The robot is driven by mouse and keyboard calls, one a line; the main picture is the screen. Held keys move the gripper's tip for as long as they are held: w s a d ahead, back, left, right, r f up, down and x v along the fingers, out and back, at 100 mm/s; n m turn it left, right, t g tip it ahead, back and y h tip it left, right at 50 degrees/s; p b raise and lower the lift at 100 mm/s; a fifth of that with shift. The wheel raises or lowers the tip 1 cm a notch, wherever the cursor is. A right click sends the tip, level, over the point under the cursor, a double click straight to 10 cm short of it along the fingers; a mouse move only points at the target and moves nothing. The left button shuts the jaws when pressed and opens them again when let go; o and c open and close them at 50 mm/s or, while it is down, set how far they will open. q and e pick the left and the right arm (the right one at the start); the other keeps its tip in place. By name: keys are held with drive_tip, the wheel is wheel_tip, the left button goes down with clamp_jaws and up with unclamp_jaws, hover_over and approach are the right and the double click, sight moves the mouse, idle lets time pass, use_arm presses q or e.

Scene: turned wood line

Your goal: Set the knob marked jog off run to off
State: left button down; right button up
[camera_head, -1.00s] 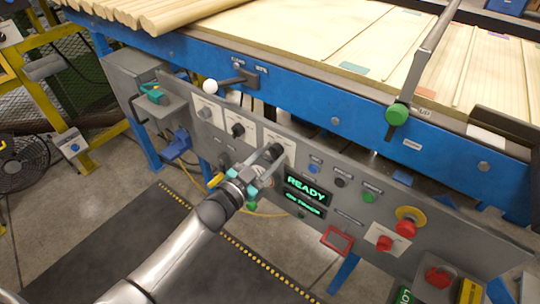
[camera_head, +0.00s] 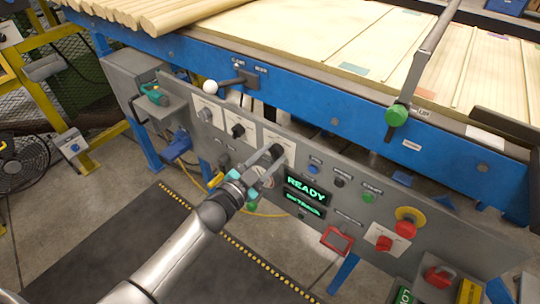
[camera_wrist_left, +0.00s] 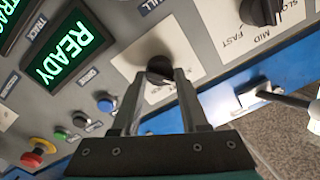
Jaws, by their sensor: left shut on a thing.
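My left gripper (camera_head: 273,154) is shut on a dark knob (camera_wrist_left: 160,68) on a white plate (camera_wrist_left: 148,48) of the grey control panel. In the left wrist view the two fingers stand on either side of this knob. The fingers hide much of the knob and plate, and I cannot read the plate's marks. In the head view it is the third white plate from the left. The neighbouring dark knob (camera_wrist_left: 262,10) has a plate marked SLOW, MID, FAST and shows in the head view too (camera_head: 237,130). My right gripper is not in view.
A green READY display (camera_head: 306,188) sits right of the gripper, with small buttons above it. A red emergency button (camera_head: 406,226) and a red knob (camera_head: 384,243) are further right. A white-balled lever (camera_head: 211,86) projects at the upper left. The blue table rail (camera_head: 330,118) runs above the panel.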

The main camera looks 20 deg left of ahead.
use_arm(q)
drive_tip(key=shift+m, duration=0.8)
drive_tip(key=m, duration=0.3)
drive_tip(key=shift+d+f+m, duration=0.1)
drive_tip(key=shift+m, duration=1)
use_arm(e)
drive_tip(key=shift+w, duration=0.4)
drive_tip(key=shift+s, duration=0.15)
use_arm(q)
drive_tip(key=shift+c, duration=2.1)
unclamp_jaws()
drive_tip(key=shift+s, duration=0.15)
